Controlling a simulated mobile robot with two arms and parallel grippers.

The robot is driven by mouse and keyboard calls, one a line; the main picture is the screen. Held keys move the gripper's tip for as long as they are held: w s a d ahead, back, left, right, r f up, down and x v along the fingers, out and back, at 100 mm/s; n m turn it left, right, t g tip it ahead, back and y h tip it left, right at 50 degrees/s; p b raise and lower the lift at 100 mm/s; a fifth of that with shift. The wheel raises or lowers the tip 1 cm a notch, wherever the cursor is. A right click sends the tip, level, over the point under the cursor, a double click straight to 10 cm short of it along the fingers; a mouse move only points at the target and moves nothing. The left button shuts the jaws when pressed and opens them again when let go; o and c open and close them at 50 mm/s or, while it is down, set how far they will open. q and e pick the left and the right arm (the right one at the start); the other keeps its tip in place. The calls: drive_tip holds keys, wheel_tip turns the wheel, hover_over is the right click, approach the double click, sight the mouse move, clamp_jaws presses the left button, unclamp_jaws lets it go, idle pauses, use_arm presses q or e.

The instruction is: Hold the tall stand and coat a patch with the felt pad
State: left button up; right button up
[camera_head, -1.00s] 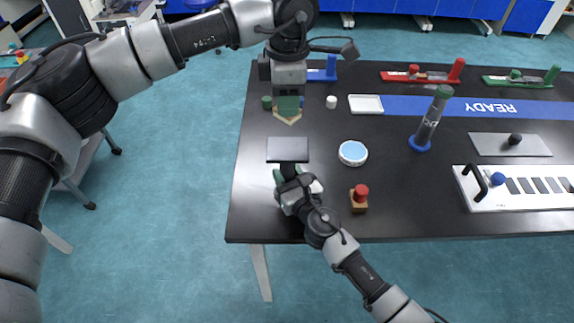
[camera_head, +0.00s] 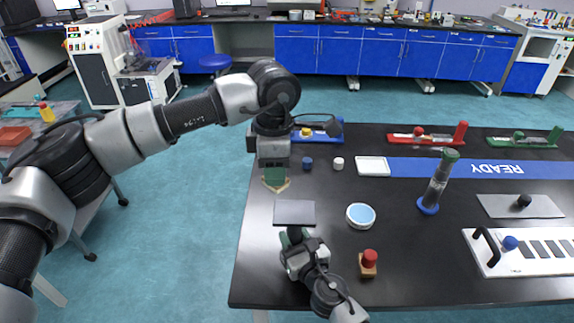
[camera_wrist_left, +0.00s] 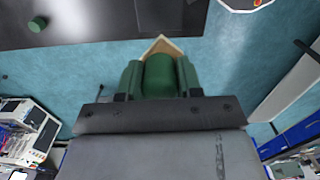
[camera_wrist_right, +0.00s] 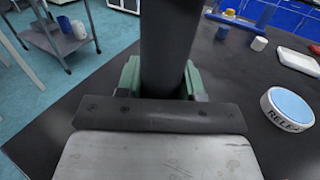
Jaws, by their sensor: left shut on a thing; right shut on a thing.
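The tall stand (camera_head: 294,212) is black with a flat square top plate and looks upright near the table's left front part. My right gripper (camera_head: 292,238) is shut around its column, which fills the middle of the right wrist view (camera_wrist_right: 170,45). The stand's foot is hidden. My left gripper (camera_head: 275,172) is shut on the felt pad's green round handle (camera_wrist_left: 160,75). A tan block (camera_wrist_left: 161,46) shows beyond that handle. This gripper is raised behind the stand, near the table's left edge. The patches (camera_head: 556,247) are grey rectangles on a white board at right.
A white dish with a blue inside (camera_head: 360,216) and a red-knobbed wooden block (camera_head: 368,264) stand right of the stand. A grey cylinder with a blue base (camera_head: 436,185), a white tray (camera_head: 373,167) and small blue (camera_head: 307,163) and white (camera_head: 338,164) pieces stand farther back.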

use_arm(q)
drive_tip(key=shift+d+f, duration=0.2)
drive_tip(key=shift+f, duration=0.75)
use_arm(e)
drive_tip(key=shift+d, duration=0.15)
use_arm(q)
drive_tip(key=shift+f, duration=2.75)
drive_tip(key=shift+d+f, duration=0.2)
drive_tip(key=shift+d, duration=3.5)
drive_tip(key=shift+a, duration=3.8)
drive_tip(key=shift+r, duration=4.05)
use_arm(e)
drive_tip(key=o, duration=1.1)
